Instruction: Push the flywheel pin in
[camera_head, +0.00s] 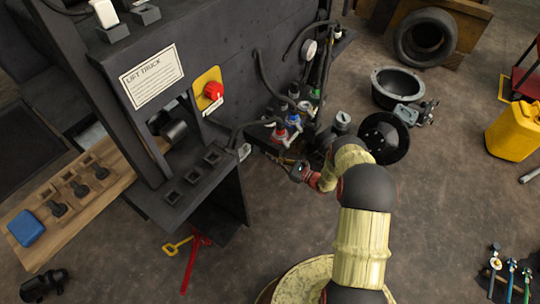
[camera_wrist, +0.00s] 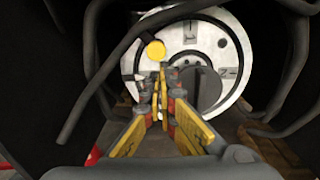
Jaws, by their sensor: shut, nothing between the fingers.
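The flywheel (camera_wrist: 231,50) is a pale metal disc with dark marks and a dark round hub (camera_wrist: 201,88), facing me in the wrist view. A yellow round knob (camera_wrist: 155,50), which looks like the flywheel pin, shows at its left side. My gripper (camera_wrist: 160,76) is shut and empty, its tips just below the knob in the picture. I cannot tell whether they touch it. In the head view my gripper (camera_head: 288,161) is low beside the dark truck body, and the flywheel cannot be made out there.
Dark hoses (camera_wrist: 112,72) curve close around my gripper on both sides. In the head view, coloured hose fittings (camera_head: 292,120) sit just above it. A dark round disc (camera_head: 385,138) stands to the right of my arm.

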